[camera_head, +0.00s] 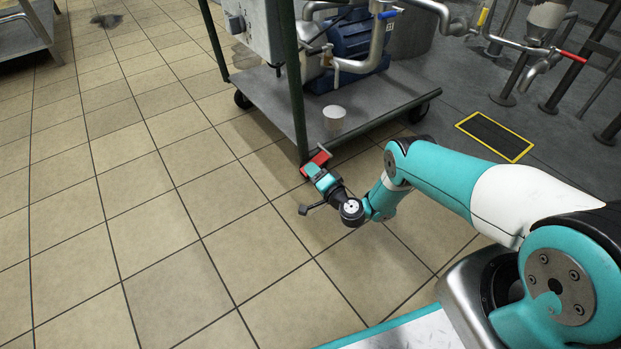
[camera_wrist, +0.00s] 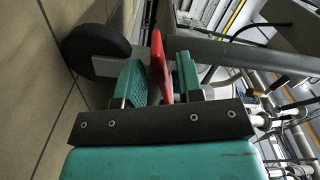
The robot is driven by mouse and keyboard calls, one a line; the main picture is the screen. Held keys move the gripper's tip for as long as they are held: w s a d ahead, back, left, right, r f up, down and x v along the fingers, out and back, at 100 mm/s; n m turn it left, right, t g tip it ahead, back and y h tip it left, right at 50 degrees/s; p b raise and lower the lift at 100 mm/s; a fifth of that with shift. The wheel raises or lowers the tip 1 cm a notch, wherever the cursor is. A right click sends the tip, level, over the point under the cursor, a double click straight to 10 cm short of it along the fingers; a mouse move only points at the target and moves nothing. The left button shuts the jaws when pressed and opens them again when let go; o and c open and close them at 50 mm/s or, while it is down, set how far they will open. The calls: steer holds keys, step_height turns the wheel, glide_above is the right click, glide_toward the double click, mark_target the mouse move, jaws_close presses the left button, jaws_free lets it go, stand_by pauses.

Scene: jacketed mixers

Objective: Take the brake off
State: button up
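The red brake pedal (camera_head: 319,159) is at the foot of the cart's near green post, low over the tiled floor. In the wrist view the red pedal (camera_wrist: 160,62) stands as a thin plate between my two teal fingers. My gripper (camera_head: 312,170) is down at the pedal. In the wrist view my gripper (camera_wrist: 162,82) has one finger on each side of the plate, with the left finger's ridged pad showing. The fingers look apart, not clamped. The dark caster wheel (camera_wrist: 95,43) is just left of the pedal in the wrist view.
The grey cart deck (camera_head: 385,108) carries a blue motor (camera_head: 352,50), pipes and a white cup-like part (camera_head: 334,117). Another caster (camera_head: 242,99) is at its left corner. A yellow-edged floor grate (camera_head: 495,137) lies to the right.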

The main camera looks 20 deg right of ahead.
steer(key=shift+w+a, duration=0.25)
steer(key=shift+w, duration=0.45)
jaws_close()
steer(key=shift+b, duration=0.3)
